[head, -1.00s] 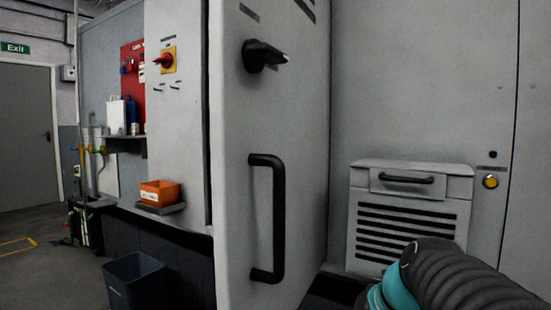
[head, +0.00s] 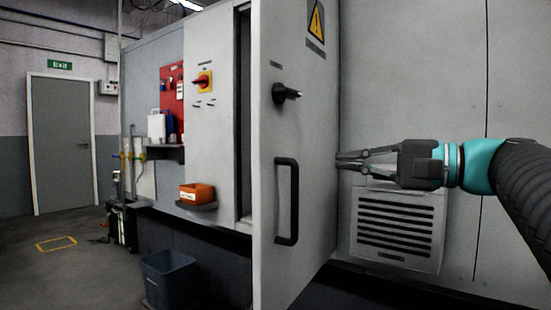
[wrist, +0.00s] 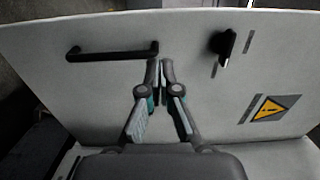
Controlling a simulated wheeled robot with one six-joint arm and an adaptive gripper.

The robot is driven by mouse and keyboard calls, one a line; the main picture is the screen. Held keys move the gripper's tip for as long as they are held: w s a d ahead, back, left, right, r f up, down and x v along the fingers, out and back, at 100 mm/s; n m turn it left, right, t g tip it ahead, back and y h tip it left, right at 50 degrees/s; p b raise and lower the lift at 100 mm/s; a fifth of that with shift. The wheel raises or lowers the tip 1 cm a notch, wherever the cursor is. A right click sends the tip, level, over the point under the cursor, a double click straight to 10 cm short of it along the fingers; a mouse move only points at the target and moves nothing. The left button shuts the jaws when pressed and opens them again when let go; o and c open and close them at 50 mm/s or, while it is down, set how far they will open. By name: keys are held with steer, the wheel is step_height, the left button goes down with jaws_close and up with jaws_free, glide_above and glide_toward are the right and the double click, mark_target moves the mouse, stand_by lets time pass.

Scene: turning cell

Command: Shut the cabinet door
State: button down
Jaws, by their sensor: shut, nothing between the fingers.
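The cabinet door (head: 265,180) is a light grey panel standing open, swung out from the cabinet, with a dark gap (head: 243,110) at its left. It carries a black bar handle (head: 287,200), a black turning latch (head: 287,93) above it and a yellow warning sign (head: 316,20). My gripper (head: 340,160) is shut and empty at the right of the door. In the wrist view, my gripper's fingertips (wrist: 160,66) are at or close to the door face (wrist: 190,50), between the bar handle (wrist: 112,52) and the latch (wrist: 224,42). I cannot tell whether they touch it.
A vent grille (head: 398,225) is on the wall behind my gripper. Left of the door are a red rotary switch (head: 203,80), an orange bin (head: 197,194) on a small shelf and a dark bin (head: 170,278) on the floor. Floor further left is open.

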mark_target(269, 157)
steer(key=p+x, duration=0.1)
steer(key=x, duration=1)
steer(key=shift+x, duration=0.85)
steer(key=shift+w, duration=0.1)
